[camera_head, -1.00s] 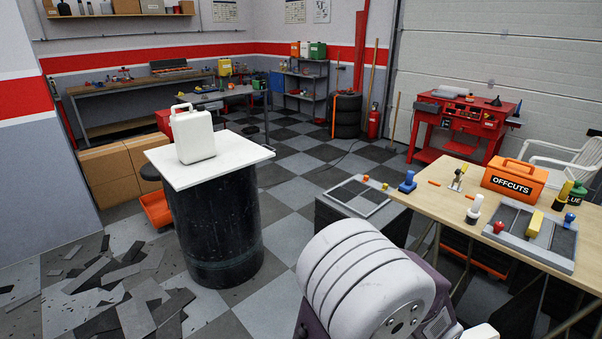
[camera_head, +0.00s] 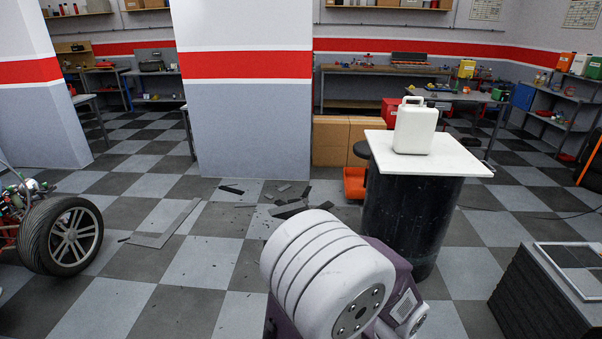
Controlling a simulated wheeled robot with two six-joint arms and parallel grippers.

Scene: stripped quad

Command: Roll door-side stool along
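A dark round stool seat (camera_head: 361,149) shows partly behind the white-topped black drum, in front of the brown boxes. An orange tray-like part (camera_head: 355,183) sits low beneath it; I cannot tell whether it belongs to the stool. The drum hides the right side of both. No door shows in this view, so I cannot tell whether this is the door-side stool. A pale rounded link of my own arm fills the lower middle. Neither gripper is in view.
The black drum (camera_head: 408,215) with its white top (camera_head: 428,167) and jug (camera_head: 414,127) stands right of centre. Broken dark tile pieces (camera_head: 287,208) lie on the floor. A quad wheel (camera_head: 66,236) is at left, a dark box (camera_head: 540,300) at lower right. Checkered floor at centre left is mostly open.

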